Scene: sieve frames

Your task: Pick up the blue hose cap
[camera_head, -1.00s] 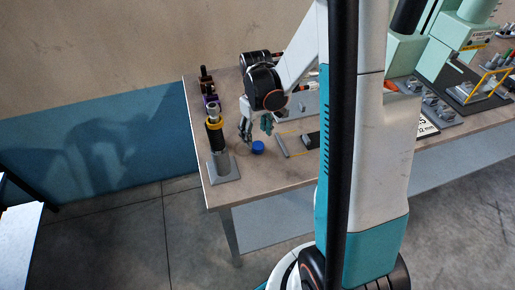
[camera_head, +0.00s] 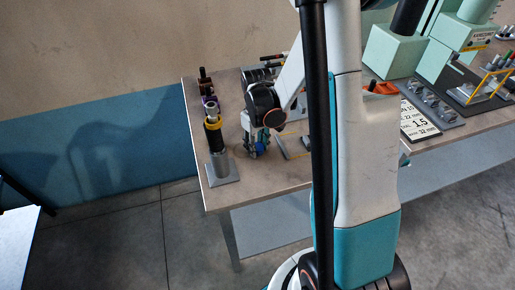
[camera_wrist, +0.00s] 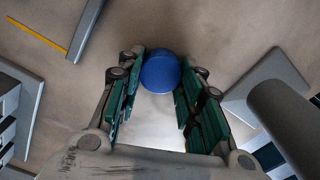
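The blue hose cap (camera_wrist: 161,72) is a round, smooth blue piece between the two green-padded fingertips of my gripper (camera_wrist: 162,74) in the wrist view. The pads meet its left and right sides with no clear gap, so my gripper looks shut on it. In the head view my gripper (camera_head: 257,143) is low at the tabletop near the front left part of the bench, and a little of the cap's blue (camera_head: 262,149) shows there. Whether the cap rests on the table or is slightly raised cannot be told.
A black-and-yellow hose fitting on a grey stand (camera_head: 222,169) is close to the left of my gripper; its base also shows at right in the wrist view (camera_wrist: 265,85). The wooden bench (camera_head: 255,190) is bare in front. A grey frame (camera_wrist: 88,25) lies on the other side.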

